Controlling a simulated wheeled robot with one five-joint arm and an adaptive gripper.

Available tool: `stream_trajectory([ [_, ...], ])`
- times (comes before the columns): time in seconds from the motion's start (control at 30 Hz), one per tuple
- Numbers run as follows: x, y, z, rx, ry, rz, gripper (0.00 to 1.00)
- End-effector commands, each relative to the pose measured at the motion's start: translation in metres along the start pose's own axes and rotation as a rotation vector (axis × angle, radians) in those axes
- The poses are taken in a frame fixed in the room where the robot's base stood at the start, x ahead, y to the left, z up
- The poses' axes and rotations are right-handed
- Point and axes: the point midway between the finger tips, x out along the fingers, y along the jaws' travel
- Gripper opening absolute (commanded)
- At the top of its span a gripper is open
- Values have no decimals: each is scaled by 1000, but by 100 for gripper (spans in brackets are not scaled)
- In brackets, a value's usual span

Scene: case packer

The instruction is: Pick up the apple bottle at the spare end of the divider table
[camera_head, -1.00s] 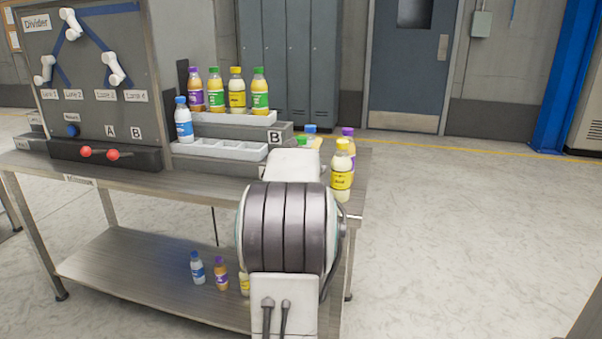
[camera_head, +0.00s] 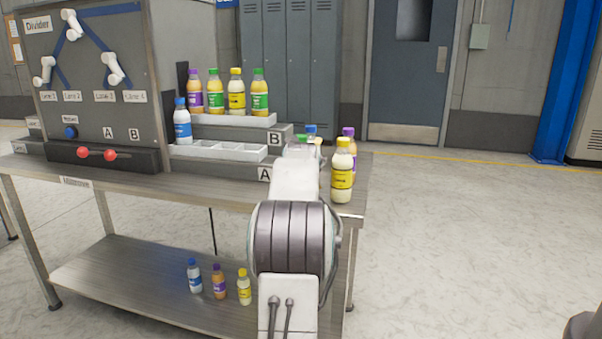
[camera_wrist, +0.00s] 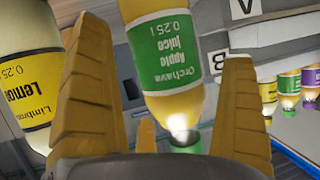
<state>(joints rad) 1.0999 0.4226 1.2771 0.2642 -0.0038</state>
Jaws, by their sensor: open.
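The apple bottle (camera_wrist: 172,55) has a green label, amber juice and a green cap. In the wrist view it appears upside down between the two fingers of my open gripper (camera_wrist: 164,45). I cannot tell whether either finger touches it. In the head view only its green cap (camera_head: 303,138) shows at the right end of the divider table (camera_head: 352,207); my arm hides the rest and my gripper. A lemon bottle (camera_wrist: 28,75) stands close outside the left finger in the wrist view, and in the head view at the table's right end (camera_head: 342,175).
Purple-capped (camera_head: 349,140) and blue-capped (camera_head: 311,130) bottles stand near the apple bottle. Lane trays (camera_head: 235,152) hold several bottles, two of them green-capped. Three bottles stand on the lower shelf (camera_head: 140,278).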

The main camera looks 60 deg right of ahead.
Motion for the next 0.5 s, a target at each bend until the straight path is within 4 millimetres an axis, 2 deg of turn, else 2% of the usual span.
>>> stream_trajectory([
  [0.17,0,0,0,0,0,0,100],
  [0.5,0,0,0,0,0,0,70],
])
